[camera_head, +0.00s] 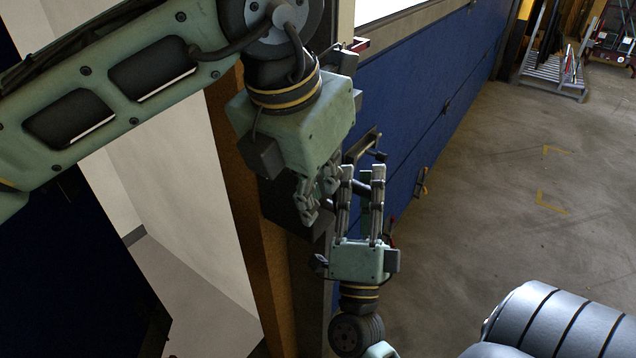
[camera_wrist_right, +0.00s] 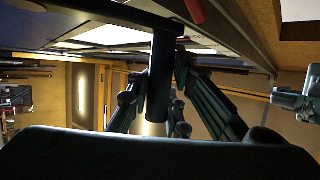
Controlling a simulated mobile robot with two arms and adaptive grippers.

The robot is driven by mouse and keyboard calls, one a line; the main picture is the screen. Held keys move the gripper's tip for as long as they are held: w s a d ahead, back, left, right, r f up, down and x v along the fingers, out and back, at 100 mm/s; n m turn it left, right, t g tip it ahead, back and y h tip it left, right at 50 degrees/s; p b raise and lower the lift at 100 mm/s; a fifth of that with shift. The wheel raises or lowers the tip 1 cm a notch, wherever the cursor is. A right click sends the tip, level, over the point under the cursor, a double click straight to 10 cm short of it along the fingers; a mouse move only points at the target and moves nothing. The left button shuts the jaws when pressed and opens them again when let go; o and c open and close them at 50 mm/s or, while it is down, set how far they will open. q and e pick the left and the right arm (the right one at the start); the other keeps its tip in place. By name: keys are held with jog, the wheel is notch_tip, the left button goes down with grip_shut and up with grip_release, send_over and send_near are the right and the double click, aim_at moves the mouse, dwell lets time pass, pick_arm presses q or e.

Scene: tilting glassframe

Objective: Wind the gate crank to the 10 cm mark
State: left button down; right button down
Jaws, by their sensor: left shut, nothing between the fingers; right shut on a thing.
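The blue gate (camera_head: 425,100) runs from the centre to the upper right in the head view. My right gripper (camera_head: 362,172) comes up from below, close to the gate's near end. In the right wrist view a dark upright cylinder, the crank handle (camera_wrist_right: 160,78), hangs from a dark bar (camera_wrist_right: 130,14) between the fingers. The right gripper is shut on this handle. My left gripper (camera_head: 318,195) is shut and empty, just left of the right fingers. Whether it touches the dark box behind it I cannot tell. No scale or 10 cm mark is readable.
A brown post (camera_head: 245,215) stands left of the gate. A grey ribbed cylindrical object (camera_head: 560,320) is at the lower right. The concrete floor (camera_head: 500,200) is open, with yellow corner marks. A metal rack (camera_head: 553,65) stands at the back right.

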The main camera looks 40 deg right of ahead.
jog(key=shift+d+f, duration=0.15)
jog(key=shift+f, duration=0.35)
pick_arm(q)
jog(key=w+d+f, duration=0.2)
jog(key=d+f, duration=0.3)
jog(key=f, duration=0.1)
jog(key=shift+d+f, duration=0.35)
jog(key=shift+d, duration=0.1)
jog(key=shift+w+d+r, duration=0.25)
jog(key=shift+w+d, duration=0.05)
jog(key=shift+d, duration=0.3)
pick_arm(e)
jog(key=shift+a, duration=0.2)
jog(key=shift+y, duration=0.3)
jog(key=c, duration=1.7)
grip_release()
pick_arm(q)
jog(key=shift+s+d+f, duration=0.1)
jog(key=shift+d, duration=0.05)
pick_arm(e)
jog(key=shift+o, duration=0.3)
jog(key=shift+r, duration=0.15)
